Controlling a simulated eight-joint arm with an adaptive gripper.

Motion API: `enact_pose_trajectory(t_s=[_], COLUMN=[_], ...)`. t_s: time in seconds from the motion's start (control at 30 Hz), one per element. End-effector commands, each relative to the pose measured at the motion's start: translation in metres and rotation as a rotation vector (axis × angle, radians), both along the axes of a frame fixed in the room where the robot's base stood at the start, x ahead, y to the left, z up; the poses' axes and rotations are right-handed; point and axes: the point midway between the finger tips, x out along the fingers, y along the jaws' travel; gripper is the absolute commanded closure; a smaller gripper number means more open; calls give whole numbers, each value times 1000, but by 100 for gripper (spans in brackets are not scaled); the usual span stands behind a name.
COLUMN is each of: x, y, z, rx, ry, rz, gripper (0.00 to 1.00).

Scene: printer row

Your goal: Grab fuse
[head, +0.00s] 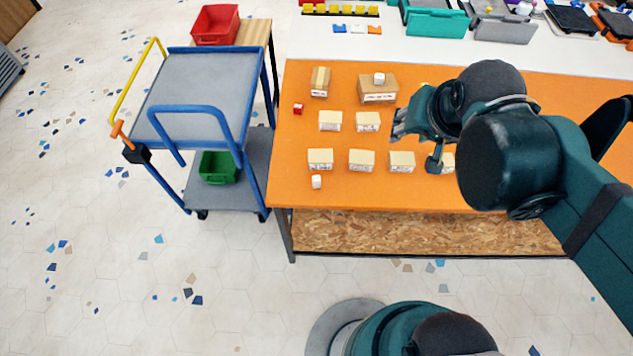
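I cannot tell for certain which thing is the fuse. Small candidates on the orange table (330,196) are a red block (298,108) near the left edge, a white block (316,181) near the front left, and a white block (379,78) on top of a cardboard box (378,94). My gripper (398,128) is over the table, just right of a small beige box (368,121). Its fingers point left and are small in view, so I cannot tell whether they are open or shut. My arm hides the table's right part.
Several beige boxes (320,158) stand in rows, with a taller carton (320,81) behind. A blue cart (205,112) stands left of the table, with a green bin (218,167) on its lower shelf. A red bin (214,24) and teal bin (436,22) are at the back.

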Motion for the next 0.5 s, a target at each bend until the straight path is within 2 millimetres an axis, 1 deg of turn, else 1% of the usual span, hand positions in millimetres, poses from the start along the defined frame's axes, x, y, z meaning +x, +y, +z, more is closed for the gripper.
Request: enact_pose_trajectory(t_s=[0.03, 0.5], x=[5, 31], y=[5, 52], z=[-4, -43], rx=[13, 130], ry=[13, 150], rz=[-18, -251], gripper=[67, 67])
